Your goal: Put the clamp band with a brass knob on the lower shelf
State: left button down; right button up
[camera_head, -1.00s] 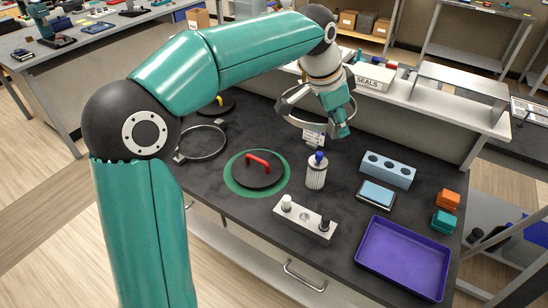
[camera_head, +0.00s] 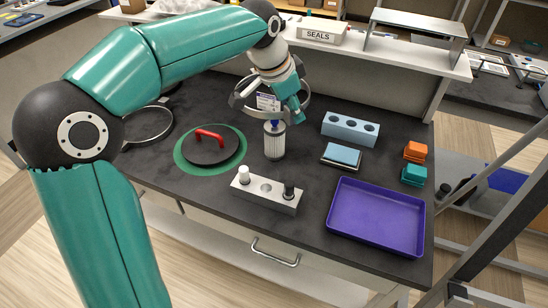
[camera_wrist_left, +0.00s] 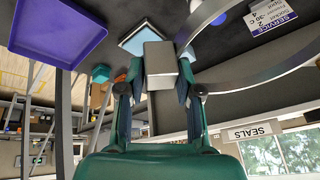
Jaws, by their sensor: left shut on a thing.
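My left gripper (camera_head: 292,114) is shut on the lug of a metal clamp band (camera_head: 303,84), held above the worktop behind the ribbed canister. The wrist view shows the grey lug (camera_wrist_left: 160,65) between the fingers and part of the hoop (camera_wrist_left: 235,78) to the right. I cannot make out a brass knob on this band. A second clamp band (camera_head: 169,128) lies on the left of the worktop, partly behind my arm. At the back, a lower white shelf (camera_head: 392,59) carries the SEALS box (camera_head: 318,30), with a raised upper shelf (camera_head: 418,21) above its right part. My right gripper is out of view.
The blue-capped canister (camera_head: 274,143) stands close below the held band. A red-handled lid (camera_head: 212,153) lies on a green disc. A block with three holes (camera_head: 350,130), a blue pad (camera_head: 342,155), a purple tray (camera_head: 376,217) and a two-post holder (camera_head: 266,189) occupy the worktop.

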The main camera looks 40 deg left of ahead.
pick_arm(q)
notch_tip(320, 180, down, 18)
jog(key=shift+f, duration=0.1)
jog(key=c, duration=0.8)
grip_release()
jog(key=shift+o, duration=0.2)
